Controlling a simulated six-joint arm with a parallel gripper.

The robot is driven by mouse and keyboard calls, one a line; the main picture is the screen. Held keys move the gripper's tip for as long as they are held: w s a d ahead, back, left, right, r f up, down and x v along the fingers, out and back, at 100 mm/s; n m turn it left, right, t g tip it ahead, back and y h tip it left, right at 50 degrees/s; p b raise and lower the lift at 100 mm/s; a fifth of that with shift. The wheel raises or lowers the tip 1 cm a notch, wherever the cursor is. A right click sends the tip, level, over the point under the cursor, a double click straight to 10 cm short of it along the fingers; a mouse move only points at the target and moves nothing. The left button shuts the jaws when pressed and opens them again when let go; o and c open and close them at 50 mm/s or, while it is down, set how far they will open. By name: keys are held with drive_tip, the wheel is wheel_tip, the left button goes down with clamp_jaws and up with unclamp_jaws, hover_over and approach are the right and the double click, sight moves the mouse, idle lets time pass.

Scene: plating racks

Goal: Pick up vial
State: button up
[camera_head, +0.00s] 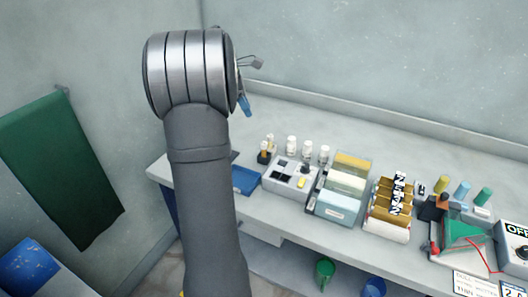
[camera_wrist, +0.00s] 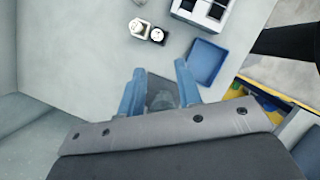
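Small vials show at the left end of the bench in the head view: a dark-based vial (camera_head: 264,157) with a pale top, close to the white-capped bottles. In the wrist view a dark vial (camera_wrist: 157,36) and a white-capped one (camera_wrist: 138,28) stand upright beyond my fingertips. My gripper (camera_wrist: 157,75) has two blue fingers spread apart, with a grey, unclear shape between their bases. In the head view my gripper (camera_head: 246,104) is mostly hidden behind my arm, above the back of the bench. The fingers touch no vial.
A blue tray (camera_wrist: 207,63) lies right of the vials. A white block with square wells (camera_head: 291,176) stands beside white-capped bottles (camera_head: 307,150). Racks of coloured pieces (camera_head: 343,187) continue rightward. The bench's back left is clear; the wall rises behind.

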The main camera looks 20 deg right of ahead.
hover_over(264, 143)
drive_tip(key=a, duration=0.2)
wheel_tip(264, 143, down, 10)
drive_tip(key=shift+f, duration=0.25)
drive_tip(key=shift+w+x, duration=0.2)
drive_tip(key=shift+x, duration=2.8)
drive_tip(key=shift+a, duration=0.1)
drive_tip(key=shift+c, duration=0.2)
clamp_jaws()
